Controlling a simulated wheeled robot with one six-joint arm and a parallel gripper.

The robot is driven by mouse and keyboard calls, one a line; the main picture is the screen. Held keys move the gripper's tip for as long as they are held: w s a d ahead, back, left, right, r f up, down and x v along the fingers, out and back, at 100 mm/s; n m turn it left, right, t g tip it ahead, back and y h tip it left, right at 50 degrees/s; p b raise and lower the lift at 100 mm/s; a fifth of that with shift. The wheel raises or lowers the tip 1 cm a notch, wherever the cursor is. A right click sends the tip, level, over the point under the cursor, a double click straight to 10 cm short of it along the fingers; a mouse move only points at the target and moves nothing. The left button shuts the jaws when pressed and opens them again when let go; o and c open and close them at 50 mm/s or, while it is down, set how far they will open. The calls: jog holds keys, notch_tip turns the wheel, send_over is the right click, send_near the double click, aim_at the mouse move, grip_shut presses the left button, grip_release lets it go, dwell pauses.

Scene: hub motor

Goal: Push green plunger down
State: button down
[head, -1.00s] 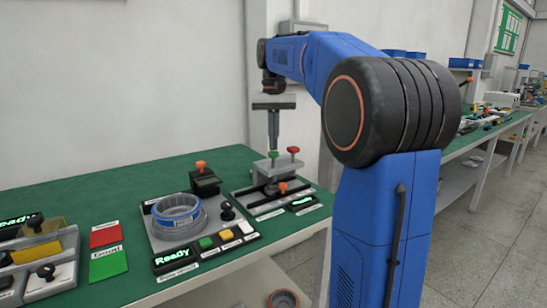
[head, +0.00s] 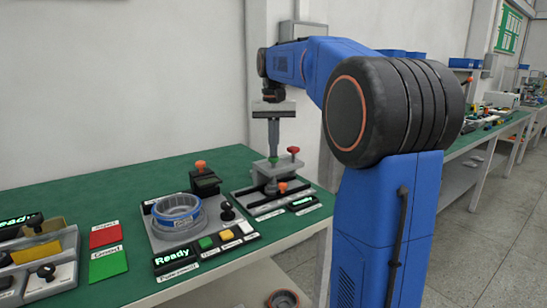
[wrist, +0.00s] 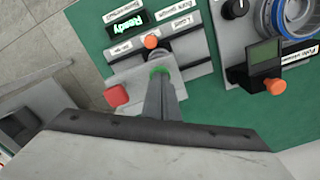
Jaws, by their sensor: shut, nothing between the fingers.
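The green plunger (head: 273,159) sits on the grey press fixture at the right end of the green table. My gripper (head: 273,153) is shut and empty, pointing straight down. Its tip is right over the plunger and looks to be touching its top. In the wrist view, only a sliver of the green plunger (wrist: 160,70) shows past the tip of my gripper (wrist: 160,78); the rest is hidden. A red knob (head: 293,150) stands just right of the plunger, and an orange knob (head: 282,187) is low on the fixture's front.
A fixture with a ring-shaped part (head: 177,208) stands to the left, with a black display block (head: 204,184) behind it. Red (head: 104,235) and green (head: 108,263) pads lie further left. A wall is close behind the table.

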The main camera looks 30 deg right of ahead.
jog(key=shift+f, duration=0.75)
dwell(0.6)
jog(key=shift+r, duration=4.05)
jog(key=s+a+f+n+t, duration=0.1)
jog(key=s+a+f+n, duration=0.1)
jog(key=s+a+f, duration=0.3)
jog(key=s+a+f+n+t, duration=0.1)
jog(key=s+a+f, duration=0.4)
jog(key=s+f, duration=0.8)
jog(key=s+a+f+n+t, duration=0.2)
jog(key=s+a+f, duration=0.3)
jog(key=s+f, duration=0.4)
jog(key=s, duration=0.3)
jog(key=shift+a+f+n+t, duration=0.3)
jog(key=shift+a+f+t, duration=0.05)
jog(key=shift+a+t, duration=0.05)
